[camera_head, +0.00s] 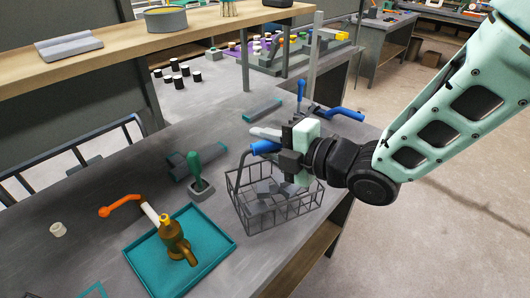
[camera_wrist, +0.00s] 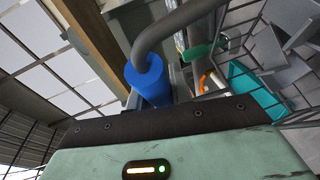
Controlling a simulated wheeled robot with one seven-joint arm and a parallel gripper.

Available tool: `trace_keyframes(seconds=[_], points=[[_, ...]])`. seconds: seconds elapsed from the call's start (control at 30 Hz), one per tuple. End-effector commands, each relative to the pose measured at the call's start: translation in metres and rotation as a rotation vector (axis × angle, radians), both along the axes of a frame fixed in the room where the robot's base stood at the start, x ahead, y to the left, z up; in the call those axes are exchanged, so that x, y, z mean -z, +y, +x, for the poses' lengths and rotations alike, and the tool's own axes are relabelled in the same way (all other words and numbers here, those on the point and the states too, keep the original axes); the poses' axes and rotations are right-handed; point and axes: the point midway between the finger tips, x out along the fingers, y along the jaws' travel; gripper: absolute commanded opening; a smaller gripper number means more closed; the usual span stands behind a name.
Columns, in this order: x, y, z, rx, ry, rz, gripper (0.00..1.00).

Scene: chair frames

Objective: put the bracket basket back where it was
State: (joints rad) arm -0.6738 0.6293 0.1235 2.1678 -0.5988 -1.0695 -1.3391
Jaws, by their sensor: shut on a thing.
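The bracket basket (camera_head: 273,212) is a dark wire basket with several flat grey brackets (camera_head: 268,192) inside. It is near the right edge of the grey workbench, right of the teal tray. I cannot tell whether its bottom touches the bench. In the wrist view the blue grip (camera_wrist: 148,82) is close in front of the gripper, and the basket's wires (camera_wrist: 262,28) and brackets (camera_wrist: 285,62) show at the upper right.
The teal tray (camera_head: 148,262) holds a brass valve-like piece (camera_head: 174,240). A green-handled tool (camera_head: 195,172) stands left of the basket; an orange-handled tool (camera_head: 120,205) lies farther left. Blue-handled clamps (camera_head: 345,113) and a metal post (camera_head: 313,70) are behind my gripper. Bare bench (camera_head: 235,130) shows behind the basket.

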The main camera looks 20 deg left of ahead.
Motion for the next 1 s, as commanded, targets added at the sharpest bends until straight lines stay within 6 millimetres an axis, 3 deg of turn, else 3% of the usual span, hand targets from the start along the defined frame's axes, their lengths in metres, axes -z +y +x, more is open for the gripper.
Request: trace_keyframes(seconds=[0.2, 0.67, 0.7, 0.73, 1.0], points=[[0.025, 0.0, 0.0, 0.001, 0.002, 0.001, 0.0], [0.031, 0.0, 0.0, 0.001, -0.001, 0.003, 0.0], [0.031, 0.0, 0.0, 0.001, 0.001, -0.001, 0.33], [0.031, 0.0, 0.0, 0.001, 0.001, -0.001, 0.41], [0.03, 0.0, 0.0, 0.001, 0.001, -0.001, 0.43]])
